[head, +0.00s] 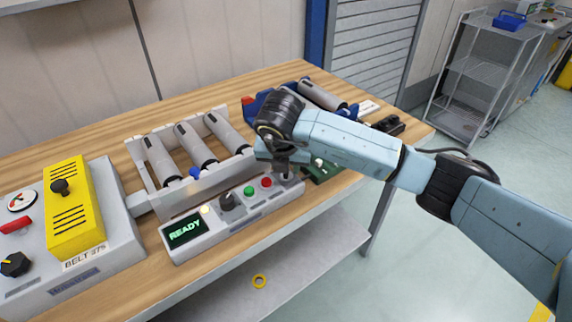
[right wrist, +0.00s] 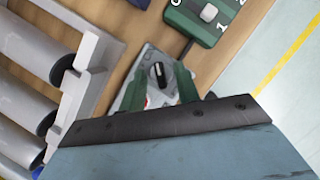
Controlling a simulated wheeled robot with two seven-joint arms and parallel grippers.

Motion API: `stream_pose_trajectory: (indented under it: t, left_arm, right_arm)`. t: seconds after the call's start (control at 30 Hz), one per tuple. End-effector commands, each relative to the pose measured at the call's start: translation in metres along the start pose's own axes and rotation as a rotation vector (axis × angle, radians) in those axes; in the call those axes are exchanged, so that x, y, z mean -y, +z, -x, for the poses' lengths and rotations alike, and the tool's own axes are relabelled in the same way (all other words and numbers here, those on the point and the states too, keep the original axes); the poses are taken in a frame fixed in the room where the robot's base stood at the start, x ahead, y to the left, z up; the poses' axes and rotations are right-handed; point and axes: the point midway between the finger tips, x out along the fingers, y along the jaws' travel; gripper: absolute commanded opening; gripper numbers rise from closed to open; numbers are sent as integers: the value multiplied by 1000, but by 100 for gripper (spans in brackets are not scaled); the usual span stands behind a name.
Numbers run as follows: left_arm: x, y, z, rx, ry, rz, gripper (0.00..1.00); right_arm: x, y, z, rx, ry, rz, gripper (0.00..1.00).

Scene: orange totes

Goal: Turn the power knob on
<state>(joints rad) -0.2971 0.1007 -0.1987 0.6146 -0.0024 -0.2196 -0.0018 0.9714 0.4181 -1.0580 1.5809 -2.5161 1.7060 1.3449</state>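A grey control panel (head: 245,218) with a green READY display (head: 185,232) lies along the bench front. In the right wrist view, a small black knob (right wrist: 158,74) with a white mark sits on the panel's end. My right gripper (head: 284,172) is over that end, pointing down. Its green fingers (right wrist: 160,82) are apart on either side of the black knob; contact cannot be told. No label marks which knob is power. My left gripper is not in view.
A dark green box (right wrist: 200,18) with a white switch is beside the panel's end. A rack of grey rollers (head: 192,150) stands behind the panel. A yellow and grey belt unit (head: 72,210) is at left.

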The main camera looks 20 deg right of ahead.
Motion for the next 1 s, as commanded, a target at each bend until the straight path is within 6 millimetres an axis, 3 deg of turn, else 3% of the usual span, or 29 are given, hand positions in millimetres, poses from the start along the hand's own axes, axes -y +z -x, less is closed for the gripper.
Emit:
stream_pose_trajectory:
  t: [0.37, 0.8, 1.0]
  left_arm:
    - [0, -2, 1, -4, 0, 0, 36]
    - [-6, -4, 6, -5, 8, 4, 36]
    - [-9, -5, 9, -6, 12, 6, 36]
  right_arm:
    - [-1, 0, 8, 1, 3, 2, 32]
    - [-1, 1, 98, 2, 3, 2, 32]
    - [0, 1, 126, 2, 1, 2, 32]
